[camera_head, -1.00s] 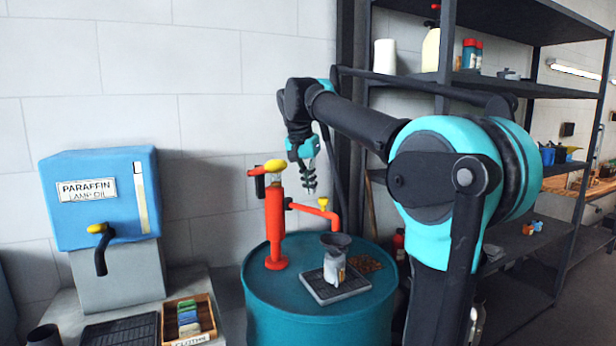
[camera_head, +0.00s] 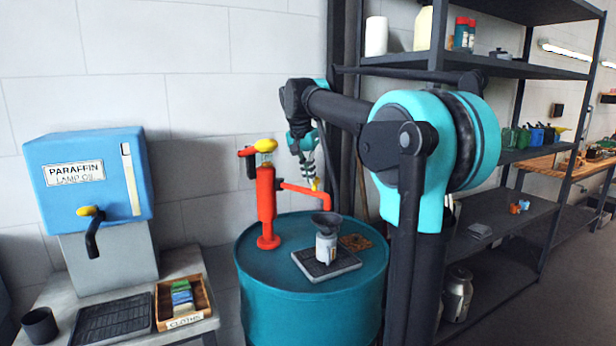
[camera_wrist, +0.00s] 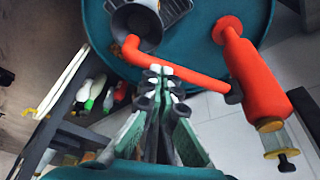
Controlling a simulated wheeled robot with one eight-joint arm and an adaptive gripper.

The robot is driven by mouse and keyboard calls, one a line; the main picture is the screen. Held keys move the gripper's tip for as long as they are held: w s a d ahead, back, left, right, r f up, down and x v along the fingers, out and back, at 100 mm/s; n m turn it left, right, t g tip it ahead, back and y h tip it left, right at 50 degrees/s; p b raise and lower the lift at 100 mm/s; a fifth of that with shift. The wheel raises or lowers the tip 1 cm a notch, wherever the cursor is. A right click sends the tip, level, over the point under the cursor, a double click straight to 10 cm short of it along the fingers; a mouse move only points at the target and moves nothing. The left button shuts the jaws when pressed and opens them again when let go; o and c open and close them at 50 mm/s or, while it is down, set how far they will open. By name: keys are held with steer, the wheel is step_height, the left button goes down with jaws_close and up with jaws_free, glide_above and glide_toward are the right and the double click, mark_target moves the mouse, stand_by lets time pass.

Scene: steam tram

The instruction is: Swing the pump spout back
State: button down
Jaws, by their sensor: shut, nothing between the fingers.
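The red pump (camera_head: 267,205) stands upright on the teal drum (camera_head: 265,290). The wrist view shows the spout (camera_wrist: 185,75) crossing from the pump body (camera_wrist: 258,85) to the funnel's rim (camera_wrist: 137,22).
The funnel sits in a pale can (camera_head: 326,248) on a dark tray (camera_head: 340,264) on the drum. A blue paraffin dispenser (camera_head: 90,185) stands left, with a cloth box (camera_head: 183,303) below. Dark shelving (camera_head: 490,215) stands right. A wall is close behind the drum.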

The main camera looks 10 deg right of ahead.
steer(key=shift+d, duration=0.1)
steer(key=w+d+n+y, duration=0.1)
steer(key=w+d+n, duration=0.2)
steer(key=w+n, duration=0.3)
steer(key=w+d+n+y, duration=0.2)
steer(key=w+d+n, duration=0.2)
steer(key=w, duration=0.5)
steer(key=shift+w+d+n+y, duration=0.3)
steer(key=shift+w+n, duration=0.1)
steer(key=shift+n, duration=0.5)
steer(key=shift+w+a+r+t, duration=0.1)
steer(key=shift+t, duration=0.2)
